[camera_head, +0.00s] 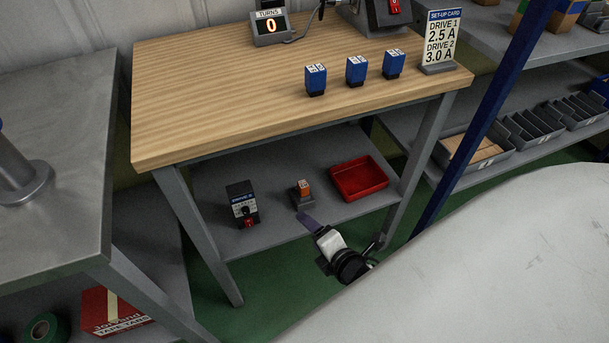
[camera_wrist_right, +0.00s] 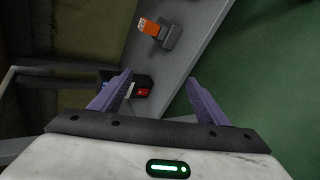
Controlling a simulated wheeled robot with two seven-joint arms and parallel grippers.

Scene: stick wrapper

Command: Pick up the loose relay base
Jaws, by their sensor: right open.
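A small dark grey base with an orange block in it (camera_head: 302,193) stands on the lower shelf under the wooden bench; it looks like the relay base. It also shows in the right wrist view as an orange block (camera_wrist_right: 148,27) on a grey base (camera_wrist_right: 170,37), beyond the fingertips. My right gripper (camera_head: 307,220) is just in front of it at the shelf's front edge. In the wrist view its purple fingers (camera_wrist_right: 160,77) are apart with nothing held. My left gripper is not in view.
On the lower shelf (camera_head: 275,222), a black labelled unit (camera_head: 242,204) stands left of the base and a red tray (camera_head: 359,178) right. Several blue relays (camera_head: 356,70), a turns counter (camera_head: 270,27) and a set-up card (camera_head: 441,38) stand on the bench above. A bench leg (camera_head: 197,235) stands at left.

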